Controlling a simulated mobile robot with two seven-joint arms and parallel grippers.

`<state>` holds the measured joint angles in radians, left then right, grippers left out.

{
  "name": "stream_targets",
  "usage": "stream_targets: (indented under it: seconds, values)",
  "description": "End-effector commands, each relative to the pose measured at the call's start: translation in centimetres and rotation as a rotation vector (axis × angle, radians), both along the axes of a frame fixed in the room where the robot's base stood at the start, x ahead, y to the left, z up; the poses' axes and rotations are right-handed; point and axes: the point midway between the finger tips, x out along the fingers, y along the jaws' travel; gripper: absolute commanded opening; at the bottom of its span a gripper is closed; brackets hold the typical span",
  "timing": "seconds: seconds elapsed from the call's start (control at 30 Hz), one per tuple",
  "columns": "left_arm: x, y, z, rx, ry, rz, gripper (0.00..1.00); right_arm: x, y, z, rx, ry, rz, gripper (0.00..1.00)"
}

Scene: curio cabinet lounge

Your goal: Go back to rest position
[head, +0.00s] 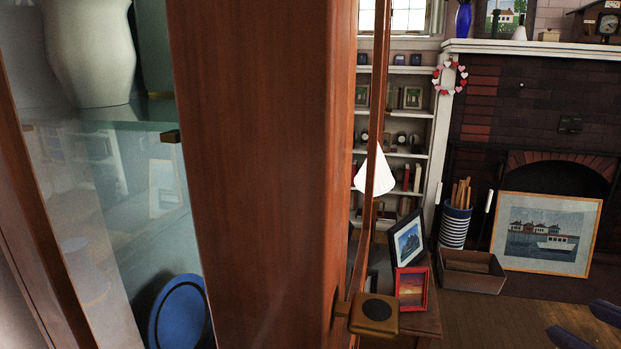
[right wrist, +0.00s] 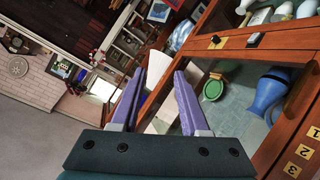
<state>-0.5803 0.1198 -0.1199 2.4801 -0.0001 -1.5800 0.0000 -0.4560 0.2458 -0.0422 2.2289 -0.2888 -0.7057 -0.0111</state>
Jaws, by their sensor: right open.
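My right gripper (head: 588,325) shows at the lower right edge of the head view, over the wooden floor. In the right wrist view its two purple fingers (right wrist: 161,76) are apart, with nothing between them. The wooden cabinet (head: 262,170) fills the left and middle of the head view. In the right wrist view the cabinet's wooden frame (right wrist: 232,52) is beyond and to the right of the fingers. My left gripper is not in view.
The cabinet holds a pale vase (head: 91,50) and a blue round plate (head: 178,312); the wrist view shows a blue vase (right wrist: 266,93) and a green dish (right wrist: 213,88). A brown box (head: 471,271) and a framed boat picture (head: 545,234) stand by the fireplace. Floor before them looks clear.

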Motion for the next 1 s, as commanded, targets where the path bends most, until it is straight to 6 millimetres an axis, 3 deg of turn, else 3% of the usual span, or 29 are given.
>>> stream_targets:
  seconds: [0.1, 0.2, 0.37, 0.4, 0.67, 1.0]
  values:
    - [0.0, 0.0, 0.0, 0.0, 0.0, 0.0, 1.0, -4.6, 1.7, -3.7, 0.144, 0.263, -0.083, 0.45]
    - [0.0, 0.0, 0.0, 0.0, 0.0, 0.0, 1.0, -8.8, 3.7, -5.8, 0.237, 0.473, -0.119, 0.45]
    - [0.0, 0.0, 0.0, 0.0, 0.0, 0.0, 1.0, -15.9, 7.1, -7.2, 0.349, 0.788, -0.129, 0.45]
    - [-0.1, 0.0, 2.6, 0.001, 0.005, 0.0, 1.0, -15.9, 7.1, -4.5, 0.347, 0.791, -0.129, 0.45]
    - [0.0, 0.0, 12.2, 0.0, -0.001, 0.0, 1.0, -15.8, 6.9, 4.9, 0.34, 0.785, -0.132, 0.45]
    - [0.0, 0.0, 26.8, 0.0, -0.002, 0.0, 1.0, -15.7, 6.8, 19.5, 0.338, 0.785, -0.133, 0.45]
